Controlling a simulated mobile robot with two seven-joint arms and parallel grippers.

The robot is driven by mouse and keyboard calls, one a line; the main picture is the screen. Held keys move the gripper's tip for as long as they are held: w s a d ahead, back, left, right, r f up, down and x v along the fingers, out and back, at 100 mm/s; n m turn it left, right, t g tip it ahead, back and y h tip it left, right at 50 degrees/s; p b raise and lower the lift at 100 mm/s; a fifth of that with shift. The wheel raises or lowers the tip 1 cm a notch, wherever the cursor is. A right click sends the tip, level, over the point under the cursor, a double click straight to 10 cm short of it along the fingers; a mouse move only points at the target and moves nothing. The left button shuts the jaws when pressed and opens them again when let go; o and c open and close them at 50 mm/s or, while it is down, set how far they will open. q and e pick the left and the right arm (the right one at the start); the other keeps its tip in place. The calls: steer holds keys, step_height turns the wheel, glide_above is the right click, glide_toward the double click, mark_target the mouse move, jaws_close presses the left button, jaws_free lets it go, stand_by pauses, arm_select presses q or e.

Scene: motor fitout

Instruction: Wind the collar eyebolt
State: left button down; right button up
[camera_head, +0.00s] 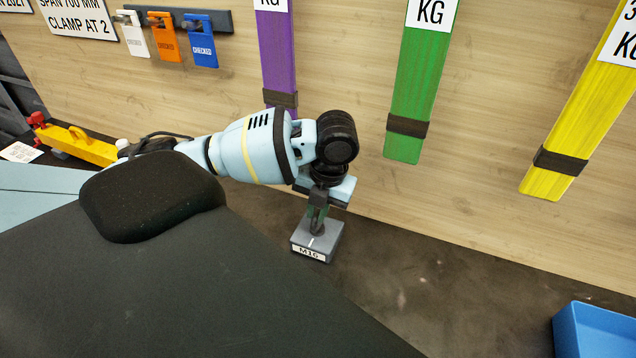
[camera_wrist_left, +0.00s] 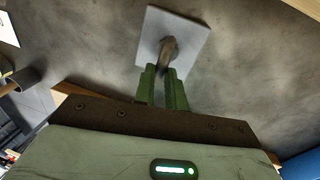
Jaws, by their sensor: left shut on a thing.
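The collar eyebolt (camera_head: 317,228) stands upright in a small grey block (camera_head: 330,243) with an M16 label on its front, on the dark bench. My left gripper (camera_head: 318,205) is above the block, pointing down, with its fingers shut on the top of the eyebolt. In the left wrist view the green fingers (camera_wrist_left: 164,88) close around the dark eyebolt (camera_wrist_left: 168,52), with the grey block (camera_wrist_left: 190,35) behind it. The fingers hide part of the eye. The eyebolt's thread is not visible. My right gripper is not in view.
A blue bin (camera_head: 595,335) stands at the lower right. Purple (camera_head: 277,55), green (camera_head: 415,95) and yellow (camera_head: 575,125) slings hang on the wooden wall behind. A yellow beam (camera_head: 80,145) lies at the far left. The bench between block and bin is clear.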

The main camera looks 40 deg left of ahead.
arm_select(q)
steer(key=c, duration=1.5)
jaws_free()
steer(key=shift+a+r, duration=0.15)
steer(key=shift+r, duration=0.1)
steer(key=shift+o, duration=0.2)
steer(key=shift+f, duration=0.1)
step_height(320, 180, up, 8)
steer(key=d, duration=0.1)
steer(key=shift+w+d+f, duration=0.15)
steer(key=shift+w+d, duration=0.05)
steer(key=shift+w, duration=0.05)
